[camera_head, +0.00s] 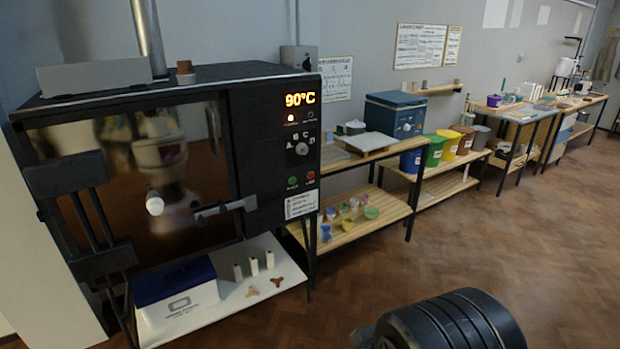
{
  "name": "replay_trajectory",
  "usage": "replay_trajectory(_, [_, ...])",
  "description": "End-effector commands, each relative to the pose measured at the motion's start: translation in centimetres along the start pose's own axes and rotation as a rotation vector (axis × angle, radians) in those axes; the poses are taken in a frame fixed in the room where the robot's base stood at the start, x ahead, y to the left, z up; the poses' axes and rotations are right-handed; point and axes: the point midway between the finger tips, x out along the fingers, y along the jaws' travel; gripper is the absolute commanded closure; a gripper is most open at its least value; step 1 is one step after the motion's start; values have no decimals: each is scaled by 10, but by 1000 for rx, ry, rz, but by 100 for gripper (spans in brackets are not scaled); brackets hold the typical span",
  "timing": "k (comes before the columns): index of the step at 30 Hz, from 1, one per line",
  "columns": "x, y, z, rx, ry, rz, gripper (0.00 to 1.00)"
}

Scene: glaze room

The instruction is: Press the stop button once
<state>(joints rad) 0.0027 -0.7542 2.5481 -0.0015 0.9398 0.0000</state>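A black kiln or oven (268,215) stands at the left, with a closed glossy door that mirrors the room. Its control panel has an orange display (299,99) reading 90°C, a lit reddish lamp below it and a round knob (302,149). Low on the panel sit a green button (292,181) and, to its right, a small red button (311,176), which looks like the stop button; the labels are too small to read. A dark rounded part of my arm shows at the bottom right, well away from the panel. My gripper's fingers are not in view.
A door handle (228,208) sticks out left of the panel. Below, a shelf (262,283) holds a blue-lidded box (178,292) and small props. Wooden benches with coloured buckets (434,148) run along the wall. The wooden floor (500,225) at the right is open.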

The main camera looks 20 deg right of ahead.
Motion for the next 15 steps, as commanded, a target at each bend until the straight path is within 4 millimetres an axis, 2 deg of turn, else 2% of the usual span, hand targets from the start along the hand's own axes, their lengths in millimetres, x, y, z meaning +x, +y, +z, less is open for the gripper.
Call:
replay_trajectory(2, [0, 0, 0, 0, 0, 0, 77])
replay_trajectory(12, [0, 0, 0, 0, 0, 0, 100])
replay_trajectory(15, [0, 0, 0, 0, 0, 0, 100])
